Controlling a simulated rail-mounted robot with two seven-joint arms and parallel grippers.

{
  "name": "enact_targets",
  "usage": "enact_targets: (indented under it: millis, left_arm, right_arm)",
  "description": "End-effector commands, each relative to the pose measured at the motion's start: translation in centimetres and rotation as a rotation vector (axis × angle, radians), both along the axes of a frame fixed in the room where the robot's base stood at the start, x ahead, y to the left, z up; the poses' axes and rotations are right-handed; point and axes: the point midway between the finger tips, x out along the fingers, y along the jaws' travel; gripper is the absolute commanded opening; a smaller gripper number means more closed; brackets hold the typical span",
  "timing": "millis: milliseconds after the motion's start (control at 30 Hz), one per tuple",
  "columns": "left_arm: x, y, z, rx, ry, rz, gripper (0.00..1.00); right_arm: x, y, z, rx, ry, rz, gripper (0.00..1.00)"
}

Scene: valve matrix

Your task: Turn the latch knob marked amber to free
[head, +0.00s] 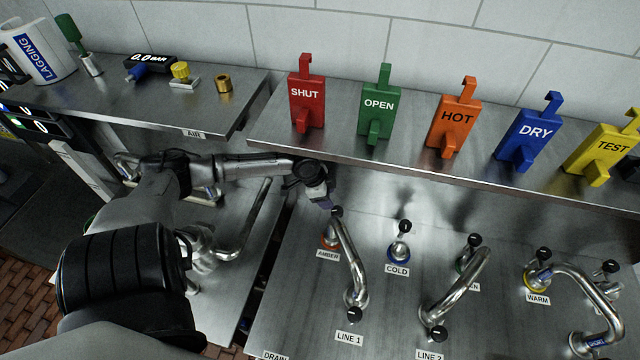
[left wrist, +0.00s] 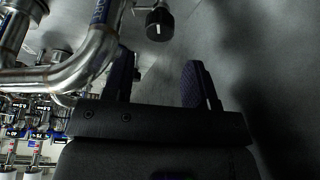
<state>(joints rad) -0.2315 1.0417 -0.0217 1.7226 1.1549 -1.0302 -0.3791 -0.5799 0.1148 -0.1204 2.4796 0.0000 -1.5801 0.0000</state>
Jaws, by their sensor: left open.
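The latch knob marked amber (head: 336,212) is a small black knob above an orange-red base, with an AMBER label (head: 328,254) on the panel below it. My left gripper (head: 328,200) is just above and behind this knob in the head view, and partly covers that area. In the left wrist view my left gripper (left wrist: 160,80) is open, its two dark fingers apart with nothing between them. A black knob (left wrist: 160,24) with a white mark shows beyond the fingertips there, slightly toward the left finger. Contact is not visible. My right gripper is not in view.
A bent steel pipe (head: 350,262) runs beside the amber knob to LINE 1. The COLD knob (head: 404,226), LINE 2 pipe (head: 455,285) and WARM knob (head: 543,253) stand to the right. A shelf (head: 400,166) with several coloured tags overhangs behind.

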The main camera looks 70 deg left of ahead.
Motion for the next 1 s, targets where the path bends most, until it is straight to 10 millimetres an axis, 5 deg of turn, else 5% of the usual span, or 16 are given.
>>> enact_targets:
  millis: [400, 1000]
  left_arm:
    - [-1.9, 0.9, 5.1, 0.0, 0.001, 0.0, 0.52]
    - [-2.2, 1.0, 5.8, -0.004, 0.005, 0.009, 0.52]
  right_arm:
    - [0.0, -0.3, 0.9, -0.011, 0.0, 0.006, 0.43]
    - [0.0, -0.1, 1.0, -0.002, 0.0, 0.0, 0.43]
